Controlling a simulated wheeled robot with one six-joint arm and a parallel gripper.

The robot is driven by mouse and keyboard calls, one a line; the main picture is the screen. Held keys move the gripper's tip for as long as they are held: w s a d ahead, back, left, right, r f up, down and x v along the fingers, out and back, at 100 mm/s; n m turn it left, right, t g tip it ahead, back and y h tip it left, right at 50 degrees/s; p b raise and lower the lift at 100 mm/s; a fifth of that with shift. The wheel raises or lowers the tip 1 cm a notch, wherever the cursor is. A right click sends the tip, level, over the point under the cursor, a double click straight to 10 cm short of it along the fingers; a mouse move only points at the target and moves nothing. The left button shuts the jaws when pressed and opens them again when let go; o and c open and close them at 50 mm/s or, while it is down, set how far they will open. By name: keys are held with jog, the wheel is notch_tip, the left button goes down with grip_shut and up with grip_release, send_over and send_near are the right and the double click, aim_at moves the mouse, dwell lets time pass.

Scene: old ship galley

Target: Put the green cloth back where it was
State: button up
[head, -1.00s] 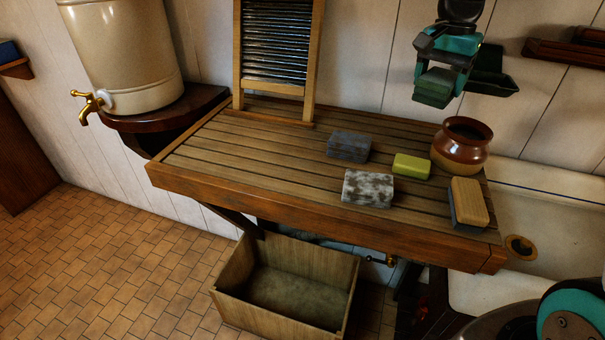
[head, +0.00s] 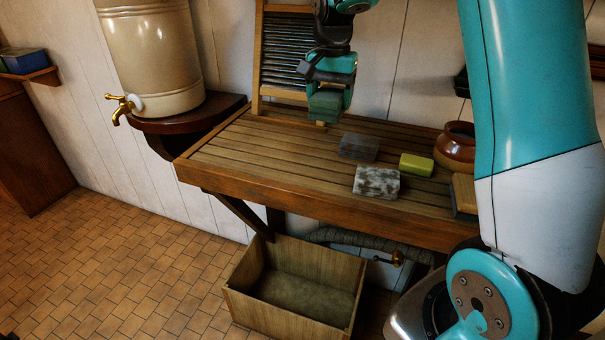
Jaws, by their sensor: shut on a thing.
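My gripper (head: 330,82) hangs above the back of the slatted wooden draining board (head: 240,140), in front of the washboard (head: 278,60). It points down and is shut on a dark green, block-shaped folded cloth (head: 325,106). The cloth appears to be clear of the board, though its exact height is hard to tell. On the board to the right lie a dark grey block (head: 359,147), a mottled grey-white block (head: 377,182) and a yellow-green block (head: 416,165).
A brown pot (head: 455,148) and a wood-topped block (head: 463,195) stand at the right, partly behind my arm. A cream urn with a brass tap (head: 155,60) stands at the left. An open wooden crate (head: 290,280) is below. The board's left half is clear.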

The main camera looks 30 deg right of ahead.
aim_at(324, 178)
notch_tip(324, 178, down, 18)
jog(key=p, duration=0.4)
jog(key=shift+a, duration=0.15)
jog(key=o, duration=1)
jog(key=shift+o, duration=0.2)
